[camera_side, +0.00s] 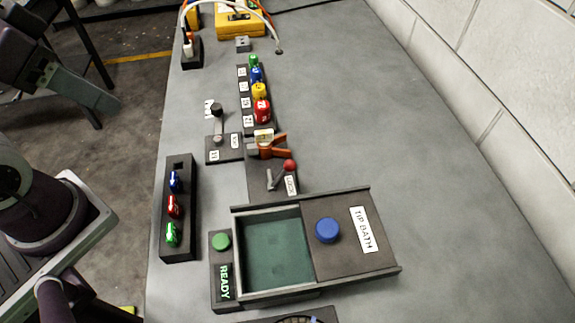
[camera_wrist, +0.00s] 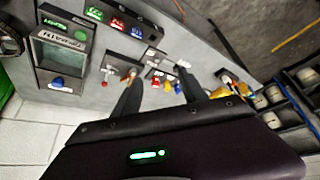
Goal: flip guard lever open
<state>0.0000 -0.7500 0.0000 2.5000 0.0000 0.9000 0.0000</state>
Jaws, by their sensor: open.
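Two small levers stand on the bench, and I cannot tell for certain which is the guard lever. One is a grey lever with a red ball knob (camera_side: 289,165) on a dark plate by a LOCK label. The other is a lever with a black knob (camera_side: 216,109), standing up from a labelled dark plate (camera_side: 223,157). An orange clamp-like piece (camera_side: 270,149) sits between them. My gripper (camera_wrist: 160,82) is open and empty in the wrist view, its two dark fingers apart above the bench. In the side view only part of it shows at the upper left, clear of the levers.
A TIP BATH box (camera_side: 385,262) with a blue knob (camera_side: 328,230) and a READY panel (camera_side: 224,282) stand in front. A rack of coloured markers (camera_side: 178,205) is at left. Coloured knobs (camera_side: 261,110) line up behind. The bench's right side is clear; a wall borders it.

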